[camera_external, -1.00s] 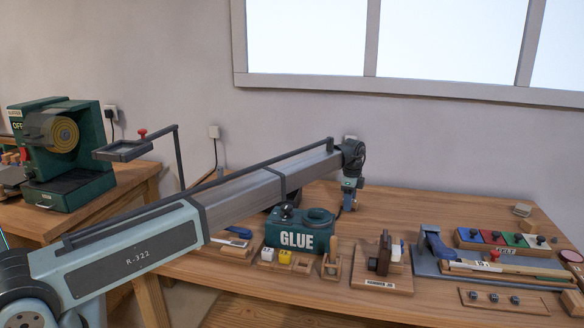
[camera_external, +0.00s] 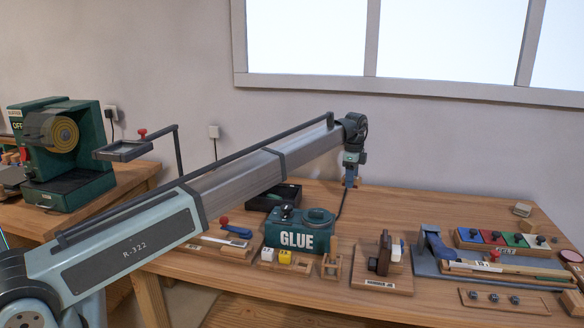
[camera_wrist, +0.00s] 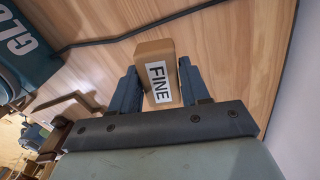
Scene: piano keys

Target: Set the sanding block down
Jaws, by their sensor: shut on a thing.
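The sanding block (camera_wrist: 157,84) is a tan block with a white label reading FINE. In the wrist view it sits between the two blue fingers of my gripper (camera_wrist: 158,66), which is shut on it. In the external view my gripper (camera_external: 350,181) hangs above the back of the workbench (camera_external: 410,207), behind and right of the green glue station. The block cannot be made out clearly there. The wrist view shows wood grain beyond the block; the gap below it is hard to judge.
The green GLUE station (camera_external: 298,238) stands left of my gripper, with a black tray (camera_external: 272,196) behind it. A dark cable (camera_wrist: 118,39) lies across the bench. A wooden hammer jig (camera_external: 382,268) stands in front, right of the glue.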

